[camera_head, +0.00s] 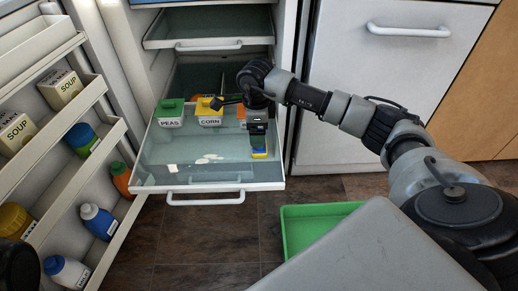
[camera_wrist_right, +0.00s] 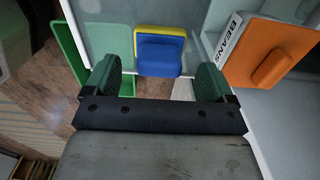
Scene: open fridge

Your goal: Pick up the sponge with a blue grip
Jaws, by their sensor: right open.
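The sponge (camera_head: 259,154) is yellow with a blue grip on top. It is in the right part of the pulled-out fridge drawer (camera_head: 225,186), near its front. My right gripper (camera_head: 258,138) points down directly over it and hides part of it in the head view. In the right wrist view the sponge's blue grip (camera_wrist_right: 160,54) shows ahead of the open gripper (camera_wrist_right: 156,82), between the lines of its two green-padded fingers. I cannot tell any contact, and nothing is held.
A green-lidded PEAS box (camera_head: 171,114), a yellow-lidded CORN box (camera_head: 209,112) and an orange-lidded BEANS box (camera_wrist_right: 268,52) stand behind the sponge in the drawer. A green tray (camera_head: 300,228) lies on the floor at right. The loaded fridge door (camera_head: 62,128) stands open at left.

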